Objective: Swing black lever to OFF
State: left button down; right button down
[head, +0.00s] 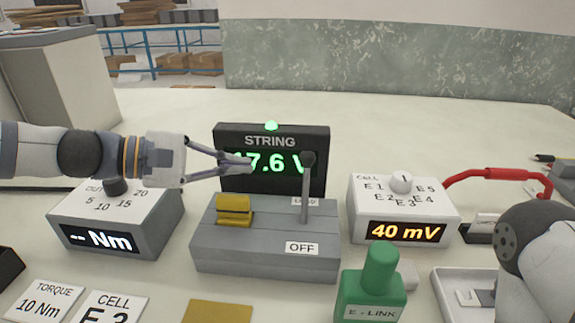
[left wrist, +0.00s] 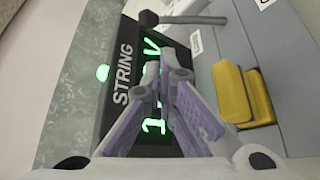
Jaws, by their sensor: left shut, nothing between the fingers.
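The black lever (head: 306,190) has a grey shaft and a dark round knob. It rises from the right part of a grey switch box (head: 262,257), beside the partly hidden LOAD label (head: 304,201) and behind the OFF label (head: 302,248). It looks roughly upright; its exact tilt is hard to tell. In the left wrist view the lever (left wrist: 190,20) crosses the top. My left gripper (head: 250,162) is shut and empty, left of the knob and apart from it, in front of the STRING display (head: 229,132). The fingers also show in the left wrist view (left wrist: 172,62).
A yellow block (head: 234,210) sits on the box's left part. A torque unit (head: 115,220) stands left, a cell meter (head: 402,209) right. A green E-LINK piece (head: 371,287) stands in front. My right arm is at lower right. The table behind the display is clear.

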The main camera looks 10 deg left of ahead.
aim_at(289, 168)
pick_arm(q)
jog(key=shift+d, duration=0.1)
pick_arm(e)
jog(key=shift+s, duration=0.1)
